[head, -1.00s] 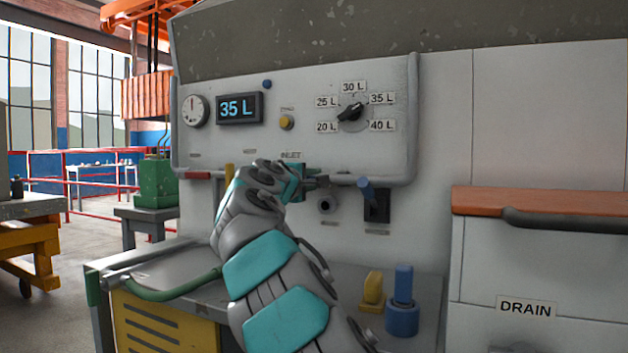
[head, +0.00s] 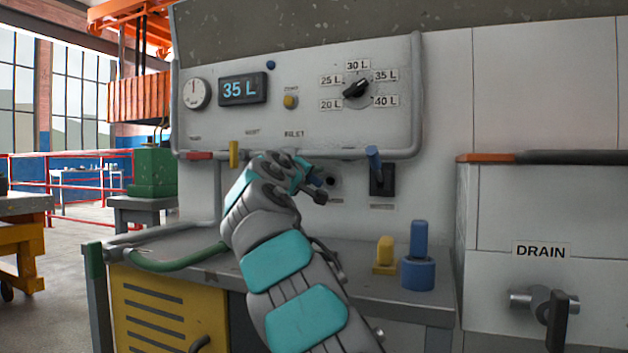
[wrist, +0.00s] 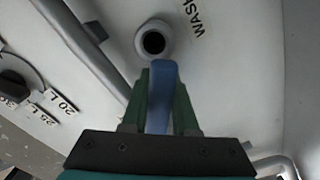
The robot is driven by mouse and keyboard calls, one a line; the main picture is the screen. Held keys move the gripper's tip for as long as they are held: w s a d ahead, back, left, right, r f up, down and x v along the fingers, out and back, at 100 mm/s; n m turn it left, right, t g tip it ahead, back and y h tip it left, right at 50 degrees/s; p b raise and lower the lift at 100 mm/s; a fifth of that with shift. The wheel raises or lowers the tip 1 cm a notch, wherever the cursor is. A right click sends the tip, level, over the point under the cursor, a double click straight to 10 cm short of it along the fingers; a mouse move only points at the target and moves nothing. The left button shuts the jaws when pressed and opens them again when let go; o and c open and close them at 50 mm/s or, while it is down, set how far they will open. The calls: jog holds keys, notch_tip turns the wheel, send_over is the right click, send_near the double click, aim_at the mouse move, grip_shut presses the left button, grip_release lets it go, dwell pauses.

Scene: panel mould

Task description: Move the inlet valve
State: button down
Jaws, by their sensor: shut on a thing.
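The INLET label (head: 294,133) is on the grey control panel (head: 300,75), above my gripper. My gripper (head: 316,187) is just under the panel's lower rail. In the wrist view my gripper (wrist: 160,105) has its green fingers shut on a blue handle (wrist: 163,85), which I take for the inlet valve. Only a small blue part of it shows in the head view, and its mount is hidden. A round dark port (wrist: 153,42) marked WASH lies just beyond the handle's end; whether they touch is unclear.
A yellow handle (head: 233,153) hangs left of my gripper and a blue lever (head: 374,157) stands to the right. A yellow block (head: 385,256) and a blue peg (head: 418,258) stand on the bench below. The display (head: 242,89) reads 35 L. The drain valve (head: 557,318) is far right.

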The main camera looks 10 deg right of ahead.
jog(key=w+a+f+m+p, duration=0.1)
jog(key=w+a+f+m, duration=0.2)
jog(key=m, duration=0.8)
jog(key=shift+w+a+f, duration=0.3)
jog(key=shift+w+a, duration=0.25)
jog(key=shift+a, duration=0.85)
jog(key=shift+r, duration=0.1)
jog(key=c, duration=0.7)
grip_release()
jog(key=b+v, duration=0.1)
jog(key=v, duration=0.6)
jog(key=shift+s+a+b, duration=0.25)
jog(key=shift+b, duration=0.1)
